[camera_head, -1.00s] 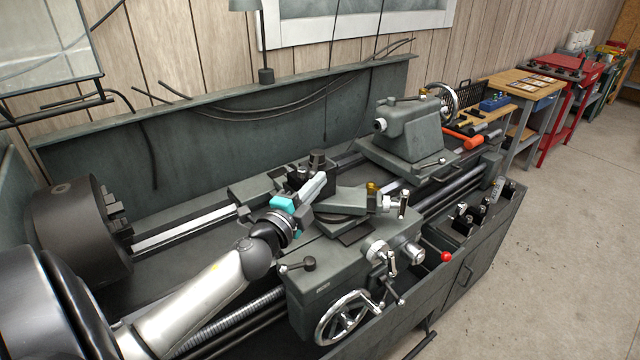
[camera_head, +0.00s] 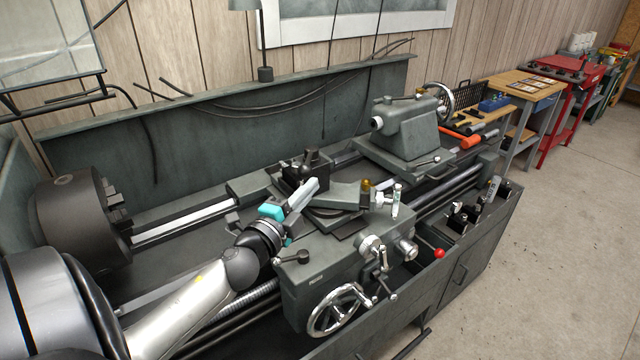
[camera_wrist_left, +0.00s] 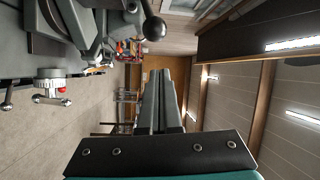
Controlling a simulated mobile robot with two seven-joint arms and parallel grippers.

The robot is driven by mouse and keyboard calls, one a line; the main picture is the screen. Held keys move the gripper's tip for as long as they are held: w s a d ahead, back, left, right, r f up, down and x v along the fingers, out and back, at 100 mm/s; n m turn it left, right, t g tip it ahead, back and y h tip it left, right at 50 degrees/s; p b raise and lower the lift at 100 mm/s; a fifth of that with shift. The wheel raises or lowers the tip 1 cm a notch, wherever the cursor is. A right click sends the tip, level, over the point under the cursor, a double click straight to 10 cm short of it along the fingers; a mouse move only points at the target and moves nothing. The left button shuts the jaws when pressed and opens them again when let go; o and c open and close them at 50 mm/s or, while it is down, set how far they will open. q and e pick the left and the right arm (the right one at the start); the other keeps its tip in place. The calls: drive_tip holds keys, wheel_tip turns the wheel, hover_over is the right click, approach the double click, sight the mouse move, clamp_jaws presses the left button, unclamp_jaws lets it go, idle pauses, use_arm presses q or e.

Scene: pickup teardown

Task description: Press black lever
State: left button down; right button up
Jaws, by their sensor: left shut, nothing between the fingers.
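The black lever (camera_head: 309,158) sits on top of the dark tool post (camera_head: 301,176) on the lathe carriage. In the left wrist view a black ball knob on a short arm (camera_wrist_left: 154,28) shows at the top, likely part of this lever. My left gripper (camera_head: 314,184) is shut and empty, just in front of the tool post and below the lever. Its fingers (camera_wrist_left: 166,76) are together in the left wrist view, apart from the knob there. Whether they touch the post cannot be told. My right gripper is not in view.
The chuck (camera_head: 68,222) is at the left and the tailstock (camera_head: 408,128) behind right. Open floor (camera_head: 570,230) lies right.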

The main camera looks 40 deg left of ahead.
use_arm(q)
drive_tip(key=s, duration=0.5)
drive_tip(key=shift+s+d+b, duration=0.15)
drive_tip(key=shift+s+b, duration=0.05)
drive_tip(key=shift+b, duration=0.2)
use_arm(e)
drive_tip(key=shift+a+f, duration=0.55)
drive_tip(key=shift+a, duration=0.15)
use_arm(q)
drive_tip(key=shift+f, duration=0.1)
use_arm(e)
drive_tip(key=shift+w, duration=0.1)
